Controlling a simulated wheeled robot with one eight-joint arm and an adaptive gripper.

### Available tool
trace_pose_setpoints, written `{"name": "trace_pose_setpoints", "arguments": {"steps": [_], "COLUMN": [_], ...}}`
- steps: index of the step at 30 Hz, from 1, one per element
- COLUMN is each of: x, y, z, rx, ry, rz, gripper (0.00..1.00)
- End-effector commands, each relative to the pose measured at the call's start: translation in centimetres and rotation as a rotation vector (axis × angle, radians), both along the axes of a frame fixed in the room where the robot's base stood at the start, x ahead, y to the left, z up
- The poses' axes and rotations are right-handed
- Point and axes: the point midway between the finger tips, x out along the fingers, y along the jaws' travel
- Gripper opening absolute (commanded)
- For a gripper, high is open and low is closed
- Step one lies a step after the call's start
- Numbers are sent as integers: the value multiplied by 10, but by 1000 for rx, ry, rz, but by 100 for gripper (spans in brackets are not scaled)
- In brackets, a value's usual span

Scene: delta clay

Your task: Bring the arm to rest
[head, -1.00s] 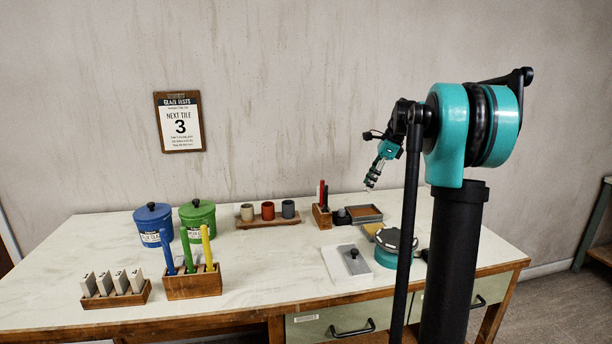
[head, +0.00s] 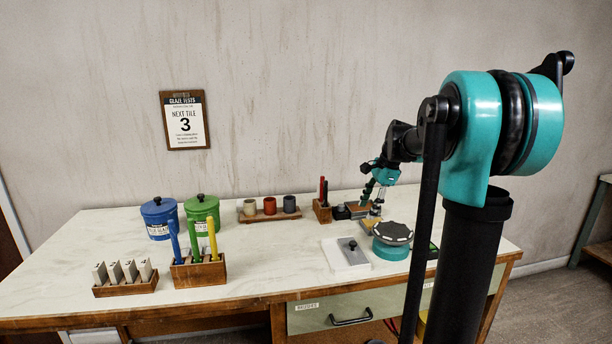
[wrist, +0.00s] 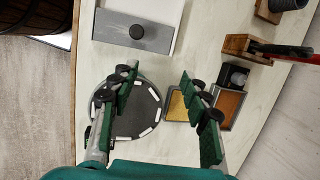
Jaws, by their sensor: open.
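My gripper (wrist: 160,92) is open and empty in the wrist view, its green finger pads spread wide. It hangs above the table, with the left finger over a round grey-topped turntable (wrist: 132,128) and the right finger by a small tray with a yellow sponge-like surface (wrist: 178,106). In the head view my gripper (head: 372,198) is at the right part of the table, behind the teal-based turntable (head: 391,252). My arm's links cover part of the table's right end.
Blue (head: 160,222) and green (head: 201,214) lidded pots, a wooden tool block (head: 198,273), a tile rack (head: 125,286) and a cup tray (head: 270,215) stand further left. The table's middle is clear.

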Motion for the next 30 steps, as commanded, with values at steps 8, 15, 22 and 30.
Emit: {"name": "trace_pose_setpoints", "arguments": {"steps": [8, 15, 22, 30], "x": [-98, -205, -268, -278], "y": [12, 14, 9, 8], "z": [-73, -150, -195, -202], "rx": [-189, -407, -543, -569], "ry": [-180, -322, -379, -387], "rz": [441, 915, 1202, 1258], "gripper": [47, 47, 47, 47]}}
